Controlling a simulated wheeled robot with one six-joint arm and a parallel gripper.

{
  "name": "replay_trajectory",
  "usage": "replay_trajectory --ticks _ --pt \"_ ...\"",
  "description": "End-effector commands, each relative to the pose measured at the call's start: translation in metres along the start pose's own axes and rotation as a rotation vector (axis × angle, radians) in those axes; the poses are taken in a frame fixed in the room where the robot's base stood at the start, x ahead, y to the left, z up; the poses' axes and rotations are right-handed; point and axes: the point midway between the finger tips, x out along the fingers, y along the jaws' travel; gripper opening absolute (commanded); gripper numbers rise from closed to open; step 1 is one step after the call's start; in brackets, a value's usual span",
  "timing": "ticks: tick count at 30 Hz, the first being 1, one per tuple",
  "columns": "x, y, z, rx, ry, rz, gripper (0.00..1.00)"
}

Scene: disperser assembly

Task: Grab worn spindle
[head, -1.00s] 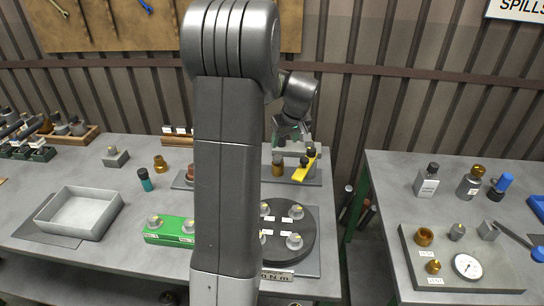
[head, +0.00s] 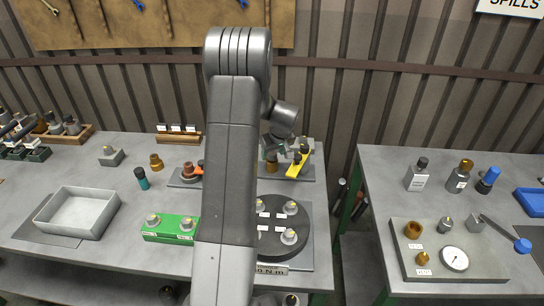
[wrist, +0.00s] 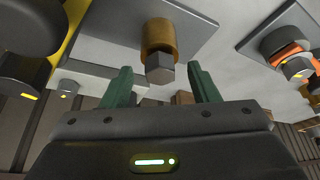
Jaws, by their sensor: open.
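A brown-gold cylinder with a grey hex end (wrist: 158,38) stands on a grey plate; it appears to be the worn spindle, though no label on it is legible. It also shows in the head view as a small brown part (head: 271,166) at the back of the left table. My gripper (wrist: 160,71) is open, with one green finger on each side of the hex end. I see gaps on both sides, so nothing is gripped. In the head view my gripper (head: 278,149) is just above and behind the part, partly hidden by my arm.
A yellow piece (head: 298,164) with dark knobs is close to the right of the part. An orange-and-dark part (head: 189,169) on another plate is to the left. A black turntable (head: 302,236), a green block (head: 165,236) and an open grey tray (head: 110,203) are nearer.

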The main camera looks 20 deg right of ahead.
Motion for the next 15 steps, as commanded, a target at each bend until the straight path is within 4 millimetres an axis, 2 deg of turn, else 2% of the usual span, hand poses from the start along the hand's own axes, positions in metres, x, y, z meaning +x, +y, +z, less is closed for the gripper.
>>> replay_trajectory --ticks 4,11,15 --pt "0.0077 0.0000 -0.0006 0.000 0.001 0.001 0.55" --pt "0.0087 0.0001 -0.0003 0.000 0.002 0.001 0.55" --pt "0.0085 0.0001 -0.0002 0.000 0.001 0.001 0.27"
